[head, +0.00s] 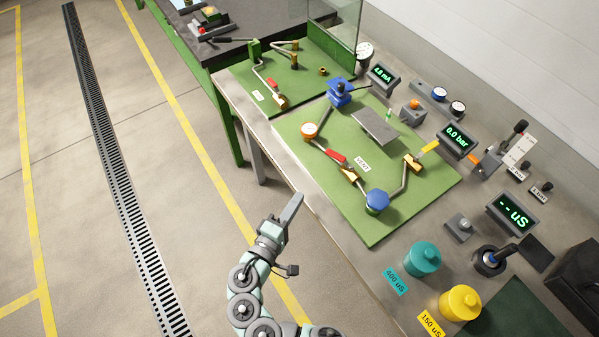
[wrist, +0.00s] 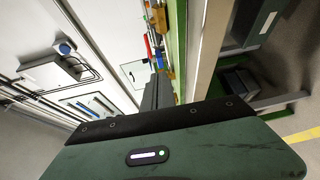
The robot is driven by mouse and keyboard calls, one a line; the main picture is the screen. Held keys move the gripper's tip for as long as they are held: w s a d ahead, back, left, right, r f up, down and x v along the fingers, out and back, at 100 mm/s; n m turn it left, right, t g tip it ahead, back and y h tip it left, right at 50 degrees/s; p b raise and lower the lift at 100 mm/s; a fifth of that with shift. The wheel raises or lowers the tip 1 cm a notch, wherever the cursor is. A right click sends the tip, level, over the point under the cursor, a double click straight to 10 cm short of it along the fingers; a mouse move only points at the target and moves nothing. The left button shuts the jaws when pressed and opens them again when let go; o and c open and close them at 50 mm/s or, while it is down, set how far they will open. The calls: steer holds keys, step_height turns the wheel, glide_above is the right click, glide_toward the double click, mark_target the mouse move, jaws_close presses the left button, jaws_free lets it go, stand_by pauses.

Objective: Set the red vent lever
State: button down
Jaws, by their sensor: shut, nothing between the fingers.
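A red lever (head: 337,156) sits on a brass valve on the near green board (head: 400,218), beside a white label (head: 362,163) that seems to read VENT. A second red lever (head: 272,84) sits on a brass valve on the far green board (head: 240,72). My gripper (head: 298,198) is shut and empty, left of the near board's edge and apart from both levers. In the wrist view my shut fingers (wrist: 159,91) point toward small coloured parts, among them a red one (wrist: 149,45); I cannot tell which lever it is.
Teal (head: 426,258) and yellow (head: 460,302) jars stand at the bench's near end. A clear panel (head: 336,28) rises behind. The floor left of the bench is free.

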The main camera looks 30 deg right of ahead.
steer(key=s+r+m+g+h, duration=0.1)
glide_toward(334, 158)
steer(key=shift+g, duration=0.4)
steer(key=x, duration=0.6)
steer(key=shift+w+d, duration=0.1)
steer(key=shift+w, duration=0.05)
steer(key=shift+w+d, duration=0.2)
